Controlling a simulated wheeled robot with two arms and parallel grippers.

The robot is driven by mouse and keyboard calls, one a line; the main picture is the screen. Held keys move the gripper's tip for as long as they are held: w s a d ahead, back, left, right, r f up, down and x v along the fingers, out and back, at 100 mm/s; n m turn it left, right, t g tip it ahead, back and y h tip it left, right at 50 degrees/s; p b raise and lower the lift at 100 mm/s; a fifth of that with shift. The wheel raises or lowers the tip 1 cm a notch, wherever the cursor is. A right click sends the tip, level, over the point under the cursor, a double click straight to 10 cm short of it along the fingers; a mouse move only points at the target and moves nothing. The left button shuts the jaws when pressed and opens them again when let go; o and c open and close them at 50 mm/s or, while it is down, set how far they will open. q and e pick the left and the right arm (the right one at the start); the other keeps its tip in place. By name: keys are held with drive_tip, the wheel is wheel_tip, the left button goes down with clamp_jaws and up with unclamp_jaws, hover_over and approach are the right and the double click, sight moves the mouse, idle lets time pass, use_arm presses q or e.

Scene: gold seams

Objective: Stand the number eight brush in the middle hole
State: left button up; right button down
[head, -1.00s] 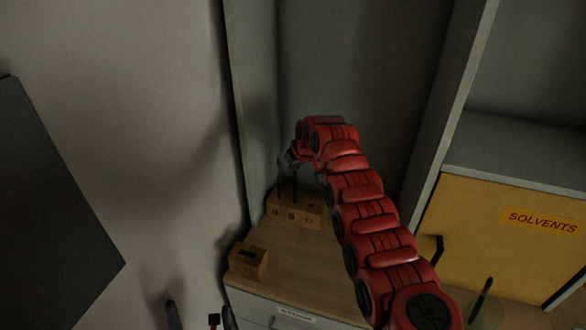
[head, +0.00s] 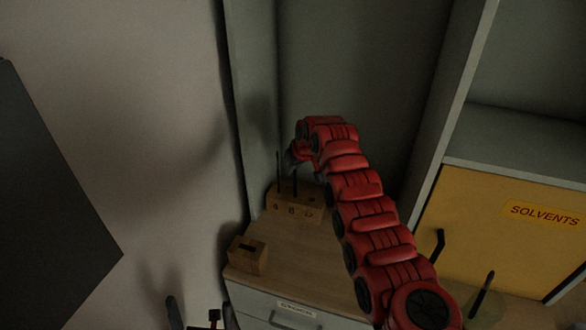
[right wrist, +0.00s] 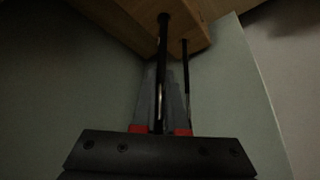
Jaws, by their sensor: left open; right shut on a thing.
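A wooden block (head: 306,214) with marked holes stands at the back left of the counter, its front marks small and dim. A thin dark brush (head: 278,172) stands upright at its left hole and also shows in the right wrist view (right wrist: 185,68). My right gripper (head: 292,162) is shut on another dark brush (head: 295,186), held upright over the middle of the block. In the right wrist view the held brush (right wrist: 163,60) meets the block's wood (right wrist: 122,22); how deep it sits I cannot tell. My left gripper (head: 201,316) is open and empty at the bottom edge.
A smaller wooden block (head: 247,259) with a dark slot sits nearer on the counter (head: 310,262). A cabinet wall stands close at the left and behind. A yellow SOLVENTS door (head: 500,232) is at the right. My red right arm covers part of the counter.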

drive_tip(key=shift+f+b, duration=0.4)
drive_tip(key=shift+f, duration=0.05)
drive_tip(key=c, duration=0.9)
unclamp_jaws()
drive_tip(key=shift+r, duration=0.1)
drive_tip(key=shift+s+r+b, duration=0.15)
drive_tip(key=shift+r+b, duration=0.2)
drive_tip(key=shift+b+v, duration=2.7)
drive_tip(key=shift+v, duration=5.55)
drive_tip(key=shift+s+f, duration=0.1)
drive_tip(key=shift+s, duration=0.05)
